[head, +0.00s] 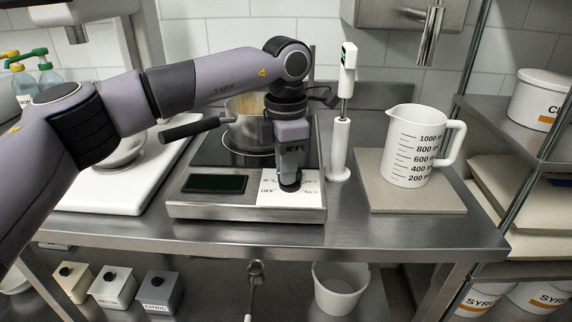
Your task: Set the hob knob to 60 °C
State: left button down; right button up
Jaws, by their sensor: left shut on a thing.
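The hob (240,207) stands on the steel counter, with a dark display (215,184) at its front left and a white dial label (308,199) at its front right. My left gripper (290,183) points down over that label, shut on the hob knob (290,187), which shows only as a dark shape under the fingers. The label's marks are partly covered and the knob's pointer cannot be seen. The display shows no readable figure. My right gripper is not in view.
A pot (248,132) with a dark handle sits on the hob behind my left gripper. A white thermometer-like probe (346,80) stands in a holder right of the hob. A measuring jug (410,150) stands on a mat (440,197) further right.

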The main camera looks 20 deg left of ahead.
pick_arm(q)
jog(key=m+p, duration=0.1)
jog(key=m, duration=0.2)
jog(key=shift+w+r+m+p, duration=0.15)
jog(key=shift+m+p, duration=0.15)
jog(key=shift+p, duration=0.05)
jog(key=m+p, duration=0.1)
jog(key=m, duration=0.4)
jog(key=shift+w+p, duration=0.15)
jog(key=shift+p, duration=0.15)
jog(key=m, duration=0.5)
jog(key=shift+w+p, duration=0.15)
jog(key=shift+p, duration=0.2)
jog(key=shift+w+d+m, duration=0.1)
jog(key=shift+m, duration=1.7)
jog(key=c, duration=1.1)
grip_release()
jog(key=shift+c, duration=0.2)
notch_tip(320, 180, up, 7)
